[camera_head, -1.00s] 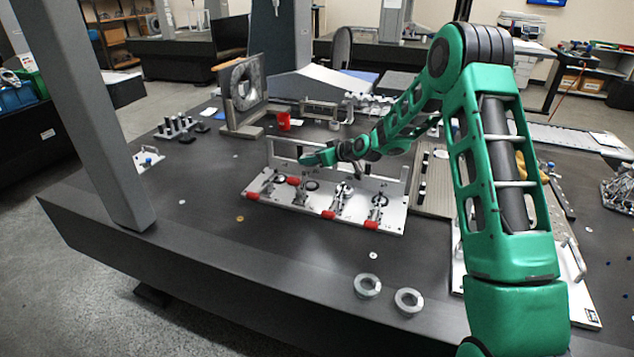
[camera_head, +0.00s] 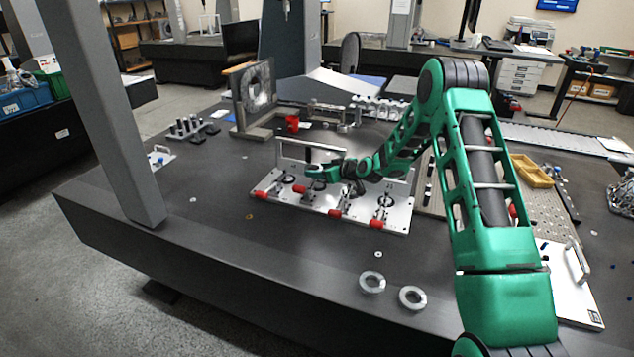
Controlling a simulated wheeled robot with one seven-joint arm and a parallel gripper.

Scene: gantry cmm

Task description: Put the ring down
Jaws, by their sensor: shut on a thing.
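My gripper (camera_head: 351,188) is at the far end of my green arm, low over the white fixture plate (camera_head: 262,190). I cannot tell whether the ring touches the plate. The plate carries several toggle clamps with red handles (camera_head: 335,213) and dark round seats (camera_head: 384,201). Two loose metal rings, one (camera_head: 372,283) left of the other (camera_head: 412,298), lie on the dark table near its front edge.
A white raised bar (camera_head: 312,147) stands along the plate's back. A grey column (camera_head: 110,120) rises at the left. A yellow tray (camera_head: 532,171) sits right. Dark table (camera_head: 215,190) left of the plate is mostly clear.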

